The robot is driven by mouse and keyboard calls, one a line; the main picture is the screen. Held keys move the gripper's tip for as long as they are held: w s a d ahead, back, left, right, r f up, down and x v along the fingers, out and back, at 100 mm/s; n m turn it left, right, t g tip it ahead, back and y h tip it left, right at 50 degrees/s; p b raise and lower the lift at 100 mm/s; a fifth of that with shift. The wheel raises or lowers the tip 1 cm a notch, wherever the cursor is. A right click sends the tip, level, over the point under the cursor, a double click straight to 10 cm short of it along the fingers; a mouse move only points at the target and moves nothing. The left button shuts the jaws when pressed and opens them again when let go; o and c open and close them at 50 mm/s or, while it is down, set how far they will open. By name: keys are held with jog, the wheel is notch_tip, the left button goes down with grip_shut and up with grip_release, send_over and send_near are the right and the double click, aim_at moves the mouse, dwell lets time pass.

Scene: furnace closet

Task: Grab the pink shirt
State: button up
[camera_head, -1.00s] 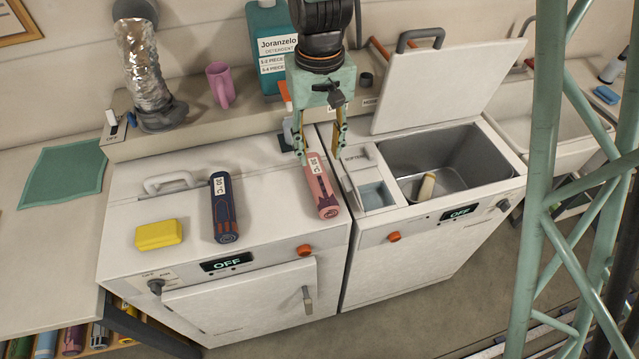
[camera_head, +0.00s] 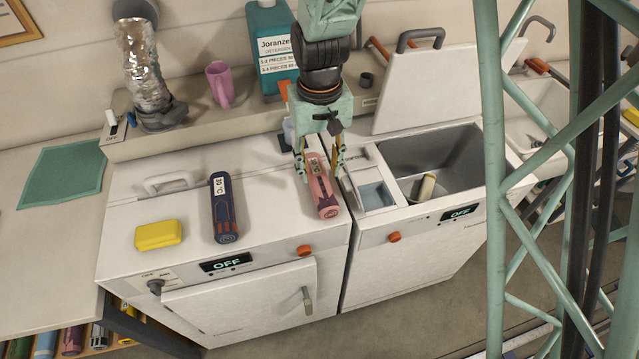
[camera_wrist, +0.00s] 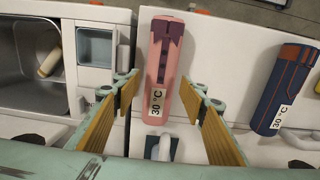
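The pink shirt (camera_head: 323,191) is a rolled pink bundle with a dark pattern and a white "30 °C" label. It lies on top of the left machine (camera_head: 270,215), near that machine's right edge. My gripper (camera_head: 319,178) is open over the labelled end of the shirt, with one finger on each side. In the wrist view the shirt (camera_wrist: 163,65) lies between the two open fingers (camera_wrist: 160,100), its far end reaching beyond them. I see gaps on both sides of it. The shirt's underside is hidden.
A dark blue rolled shirt (camera_head: 223,208) and a yellow block (camera_head: 158,235) lie to the left on the same machine. The right machine's open tub (camera_head: 455,150) holds a pale cylinder. A pink mug (camera_head: 220,85) and a detergent bottle (camera_head: 270,50) stand behind.

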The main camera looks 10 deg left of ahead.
aim_at(319, 178)
jog(key=shift+f, duration=2.6)
jog(key=c, duration=0.7)
jog(key=shift+r, duration=0.15)
jog(key=shift+r, duration=1.65)
jog(key=s+d, duration=0.2)
jog(key=s, duration=0.2)
jog(key=s+d+r+b, duration=0.1)
jog(key=s+d, duration=0.2)
jog(key=s, duration=0.2)
jog(key=s+d, duration=0.3)
jog(key=s, duration=0.1)
jog(key=shift+s+d+r, duration=0.15)
jog(key=shift+s+r, duration=0.1)
jog(key=shift+s, duration=0.1)
